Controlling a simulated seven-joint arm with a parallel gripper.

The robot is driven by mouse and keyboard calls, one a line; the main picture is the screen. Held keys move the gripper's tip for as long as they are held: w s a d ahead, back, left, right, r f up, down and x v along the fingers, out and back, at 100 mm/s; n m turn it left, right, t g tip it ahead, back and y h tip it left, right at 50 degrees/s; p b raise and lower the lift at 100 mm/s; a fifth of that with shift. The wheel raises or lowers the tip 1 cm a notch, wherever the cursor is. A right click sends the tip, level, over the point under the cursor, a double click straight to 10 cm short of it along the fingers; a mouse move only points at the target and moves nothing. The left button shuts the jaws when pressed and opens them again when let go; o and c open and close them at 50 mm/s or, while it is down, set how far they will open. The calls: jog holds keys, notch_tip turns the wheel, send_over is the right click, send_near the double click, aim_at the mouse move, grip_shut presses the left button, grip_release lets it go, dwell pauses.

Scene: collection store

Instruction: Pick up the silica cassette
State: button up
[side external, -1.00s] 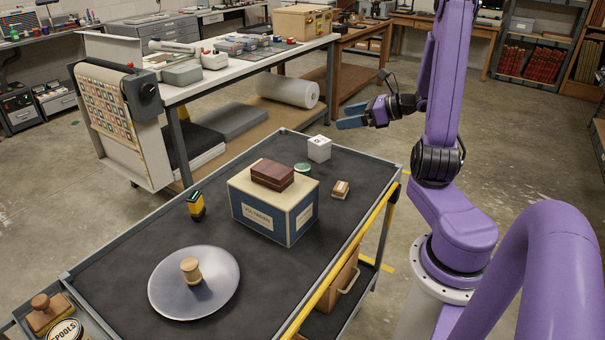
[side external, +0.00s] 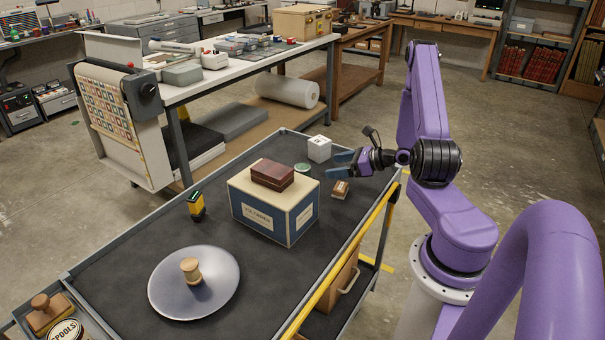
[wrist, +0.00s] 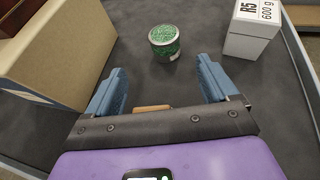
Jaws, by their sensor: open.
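The silica cassette appears to be the small round tin filled with green beads (wrist: 164,42), standing on the dark cart top. In the side view its green top (side external: 302,169) shows between the large box and the white block. My gripper (side external: 342,165) is to the right of it, low over the cart top, fingers pointing left. In the wrist view my gripper (wrist: 160,68) is open and empty. The tin is straight ahead, beyond the fingertips and roughly centred between them, not touched.
A large blue and cream box (side external: 262,215) with dark red cases (side external: 271,175) stands left of the tin. A white "R5 600 g" block (wrist: 249,35) stands to its right. A small brown block (side external: 340,190) lies beneath my gripper. A plate (side external: 215,295) and spool (side external: 191,268) are farther off.

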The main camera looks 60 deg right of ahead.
aim_at(309, 170)
jog(key=x, duration=0.9)
jog(key=shift+w, duration=0.25)
jog(key=shift+d+x, duration=0.15)
jog(key=shift+x, duration=1.25)
jog(key=shift+d+x, duration=0.15)
jog(key=shift+x, duration=1.2)
jog(key=shift+c, duration=0.3)
jog(key=c, duration=1)
